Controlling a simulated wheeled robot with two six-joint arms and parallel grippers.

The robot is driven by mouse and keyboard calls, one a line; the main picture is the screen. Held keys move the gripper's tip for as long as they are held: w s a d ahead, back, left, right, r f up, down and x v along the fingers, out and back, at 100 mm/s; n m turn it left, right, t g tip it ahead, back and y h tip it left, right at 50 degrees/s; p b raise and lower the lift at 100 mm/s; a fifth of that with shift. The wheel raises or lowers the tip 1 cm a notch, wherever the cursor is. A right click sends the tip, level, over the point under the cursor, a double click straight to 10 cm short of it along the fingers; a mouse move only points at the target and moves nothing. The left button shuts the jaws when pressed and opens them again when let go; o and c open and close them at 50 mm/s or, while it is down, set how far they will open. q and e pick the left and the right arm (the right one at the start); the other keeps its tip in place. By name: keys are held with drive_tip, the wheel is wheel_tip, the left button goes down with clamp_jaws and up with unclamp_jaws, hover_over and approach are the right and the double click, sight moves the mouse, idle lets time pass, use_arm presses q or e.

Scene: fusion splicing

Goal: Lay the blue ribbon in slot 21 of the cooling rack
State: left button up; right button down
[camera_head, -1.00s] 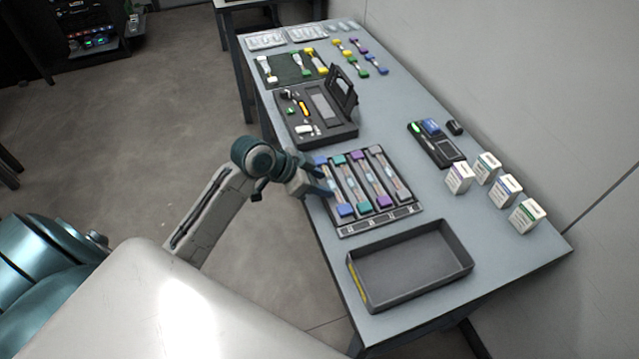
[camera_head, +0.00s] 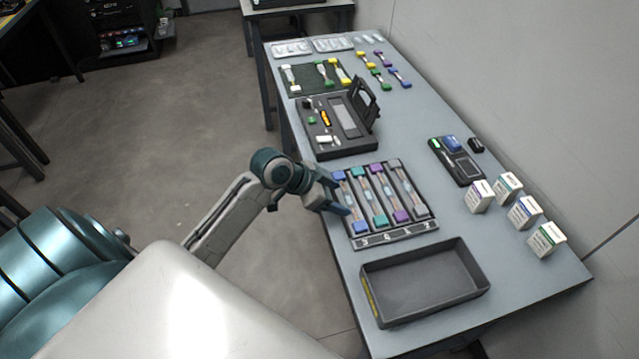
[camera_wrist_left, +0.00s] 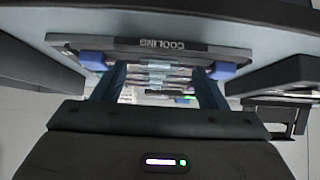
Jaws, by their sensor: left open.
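The dark cooling rack (camera_head: 409,236) lies on the table with several ribbons side by side in it. The blue ribbon (camera_head: 361,227) lies along the leftmost slot, a blue block at each end. Slot numbers are too small to read. My left gripper (camera_head: 338,198) is open over the rack's left edge, beside the blue ribbon. In the left wrist view the two fingers (camera_wrist_left: 160,80) are spread, with the rack's COOLING label (camera_wrist_left: 163,44) upside down beyond them. One blue block (camera_wrist_left: 224,70) shows near the right finger, another near the left. My right gripper is out of view.
An empty dark tray (camera_head: 425,283) stands in front of the rack. An open tool case (camera_head: 340,150) stands behind it. A dark device (camera_head: 457,160) and several small boxes (camera_head: 524,212) are to the right. More coloured ribbons (camera_head: 384,72) lie at the back.

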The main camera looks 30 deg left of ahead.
use_arm(q)
drive_tip(key=v, duration=1.1)
drive_tip(key=shift+s+a+r, duration=0.1)
drive_tip(key=shift+s, duration=0.05)
